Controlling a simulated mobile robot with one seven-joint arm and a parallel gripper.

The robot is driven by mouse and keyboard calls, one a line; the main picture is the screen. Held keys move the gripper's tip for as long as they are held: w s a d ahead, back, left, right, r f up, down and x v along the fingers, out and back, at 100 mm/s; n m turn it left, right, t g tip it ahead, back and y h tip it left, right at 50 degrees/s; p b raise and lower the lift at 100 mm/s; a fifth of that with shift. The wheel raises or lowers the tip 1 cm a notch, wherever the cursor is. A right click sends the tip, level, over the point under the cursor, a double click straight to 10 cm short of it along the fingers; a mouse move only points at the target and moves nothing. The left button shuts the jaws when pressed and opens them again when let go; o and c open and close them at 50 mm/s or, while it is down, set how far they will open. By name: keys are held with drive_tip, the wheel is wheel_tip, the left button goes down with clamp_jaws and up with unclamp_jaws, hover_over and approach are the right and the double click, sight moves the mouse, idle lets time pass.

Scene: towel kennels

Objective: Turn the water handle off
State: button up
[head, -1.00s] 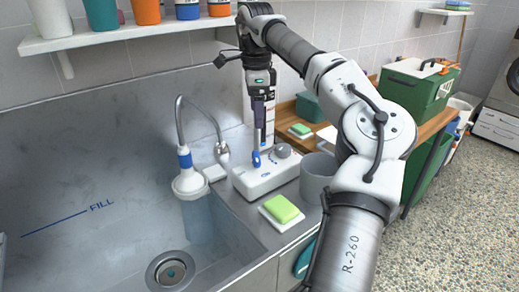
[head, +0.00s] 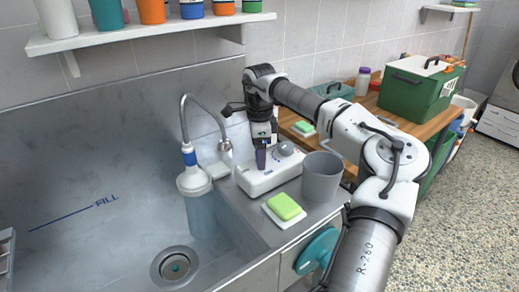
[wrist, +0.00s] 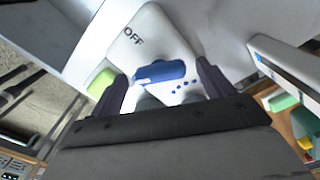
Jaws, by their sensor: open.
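The water handle is a blue lever (wrist: 160,72) on a white control box (head: 250,185) at the sink's right edge. In the wrist view, "OFF" is printed near the box's corner at upper left, and blue dots lie to the lever's lower right. My gripper (head: 261,158) is low over the box and hides most of the lever in the head view. In the wrist view, my gripper (wrist: 160,73) is open, with one finger on each side of the lever and gaps visible. A white spray head (head: 194,182) hangs over the sink, with a pale bluish column below it.
A green sponge (head: 284,206) on a white dish and a grey cup (head: 321,178) stand close to the box. A grey knob (head: 287,148) sits on the box. A shelf (head: 150,38) with bottles hangs above. A green crate (head: 420,88) stands on the wooden bench.

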drive_tip(key=c, duration=1)
drive_tip(key=m, duration=0.5)
drive_tip(key=shift+m, duration=0.3)
drive_tip(key=m+b, duration=0.1)
drive_tip(key=m, duration=0.5)
drive_tip(key=shift+m, duration=0.3)
drive_tip(key=o, duration=1)
